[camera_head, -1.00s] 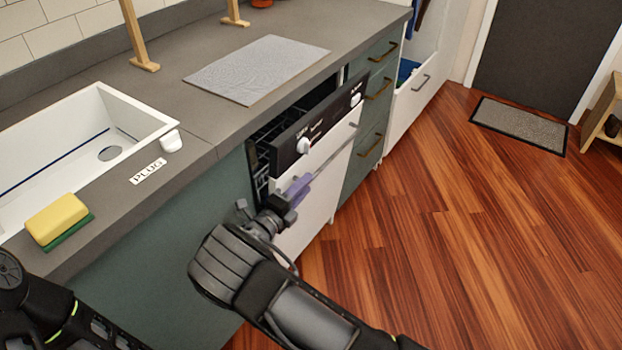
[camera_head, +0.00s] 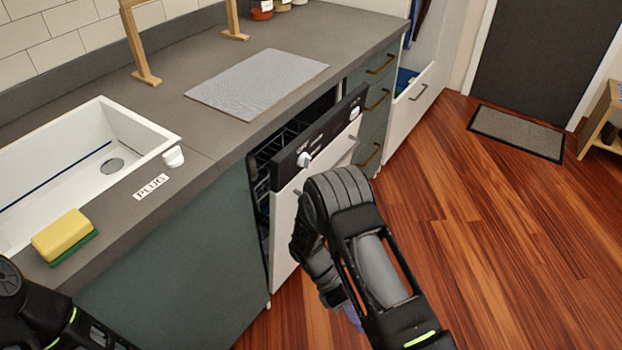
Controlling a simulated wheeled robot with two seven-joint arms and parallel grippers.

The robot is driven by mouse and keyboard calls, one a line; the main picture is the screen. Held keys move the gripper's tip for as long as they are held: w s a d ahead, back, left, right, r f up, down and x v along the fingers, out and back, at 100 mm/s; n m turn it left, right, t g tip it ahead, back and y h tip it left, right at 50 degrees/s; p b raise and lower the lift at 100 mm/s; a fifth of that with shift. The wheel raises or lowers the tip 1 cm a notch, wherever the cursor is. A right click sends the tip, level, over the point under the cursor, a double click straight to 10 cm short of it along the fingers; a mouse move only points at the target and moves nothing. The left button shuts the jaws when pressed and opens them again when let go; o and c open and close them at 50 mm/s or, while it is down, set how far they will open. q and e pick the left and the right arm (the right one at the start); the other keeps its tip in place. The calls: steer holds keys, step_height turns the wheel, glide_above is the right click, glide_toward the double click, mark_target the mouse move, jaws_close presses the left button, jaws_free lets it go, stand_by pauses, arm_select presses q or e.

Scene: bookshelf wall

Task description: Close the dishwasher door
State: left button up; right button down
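The dishwasher door (camera_head: 285,235) is white with a black control strip (camera_head: 318,132) along its top, carrying white knobs. It stands partly open, its top tilted out from under the counter. A dark rack (camera_head: 268,150) shows in the gap behind it. My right arm reaches in from the lower right and bends down in front of the door. My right gripper (camera_head: 350,314) is mostly hidden under the arm; only a bit of purple shows low by the floor, and I cannot tell whether it touches the door. My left gripper is out of view; only the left arm shows at lower left.
A grey counter (camera_head: 222,132) runs above, with a white sink (camera_head: 140,135), a yellow-green sponge (camera_head: 63,236) and a grey mat (camera_head: 258,82). Right of the door are green drawers (camera_head: 372,115) and an open white drawer (camera_head: 418,100).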

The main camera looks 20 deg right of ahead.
steer(key=a+r+m+y+p, duration=0.1)
steer(key=a+r+m+y, duration=0.1)
steer(key=a+m+y, duration=0.9)
steer(key=w+a+r+m+t+y+p, duration=0.15)
steer(key=w+r+m+t+y, duration=0.5)
steer(key=m, duration=0.65)
steer(key=w+d+r+m+t+h, duration=0.2)
steer(key=w+d+r+m+t, duration=0.4)
steer(key=w+d+m, duration=0.3)
steer(key=w+d+r+m+t+h+p, duration=0.1)
steer(key=w+d+r+m+t+h, duration=0.1)
steer(key=w+d+r+m+t, duration=0.5)
steer(key=w+d+m+t, duration=0.1)
steer(key=w+m, duration=0.1)
steer(key=m, duration=0.3)
steer(key=shift+d+r+t, duration=0.15)
steer(key=shift+d+t, duration=0.2)
steer(key=shift+w, duration=0.1)
